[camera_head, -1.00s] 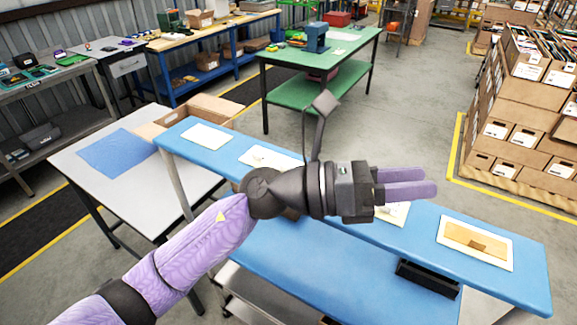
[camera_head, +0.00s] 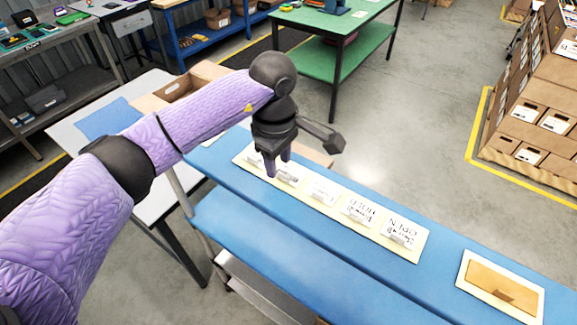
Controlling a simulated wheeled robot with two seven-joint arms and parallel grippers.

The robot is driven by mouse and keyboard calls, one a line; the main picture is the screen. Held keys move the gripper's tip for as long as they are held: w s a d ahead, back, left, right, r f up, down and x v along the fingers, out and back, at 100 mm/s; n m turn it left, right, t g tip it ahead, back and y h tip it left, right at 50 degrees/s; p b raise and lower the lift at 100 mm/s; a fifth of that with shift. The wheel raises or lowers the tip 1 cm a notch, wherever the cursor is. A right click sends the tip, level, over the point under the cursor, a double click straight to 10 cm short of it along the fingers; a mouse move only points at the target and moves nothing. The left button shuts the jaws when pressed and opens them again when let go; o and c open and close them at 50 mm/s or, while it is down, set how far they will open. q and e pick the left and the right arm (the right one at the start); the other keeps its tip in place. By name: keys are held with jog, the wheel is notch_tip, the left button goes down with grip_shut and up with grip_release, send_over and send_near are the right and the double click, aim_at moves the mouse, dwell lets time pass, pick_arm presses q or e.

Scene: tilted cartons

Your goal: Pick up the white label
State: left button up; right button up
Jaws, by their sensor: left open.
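Several white labels with dark print lie in a row on a cream board (camera_head: 408,253) on the upper blue shelf. The printed white label (camera_head: 398,231) at the right end and the one beside it (camera_head: 357,210) show clearly. A paler label (camera_head: 322,191) lies left of these. My left gripper (camera_head: 278,166) points down over the left part of the board, with its purple fingers apart and nothing seen between them. The fingers partly cover the labels there, and I cannot tell whether they touch. My right gripper is not in view.
A second cream board with an orange-tan panel (camera_head: 505,285) lies on the blue shelf (camera_head: 440,270) at the right. A lower blue shelf (camera_head: 270,245) runs in front. An open carton (camera_head: 180,88) stands behind my left arm. A green table (camera_head: 330,50) stands at the back.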

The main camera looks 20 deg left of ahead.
aim_at(289, 171)
pick_arm(q)
notch_tip(289, 171, down, 3)
jog(key=shift+w+r, duration=0.1)
jog(key=shift+w, duration=0.05)
grip_shut()
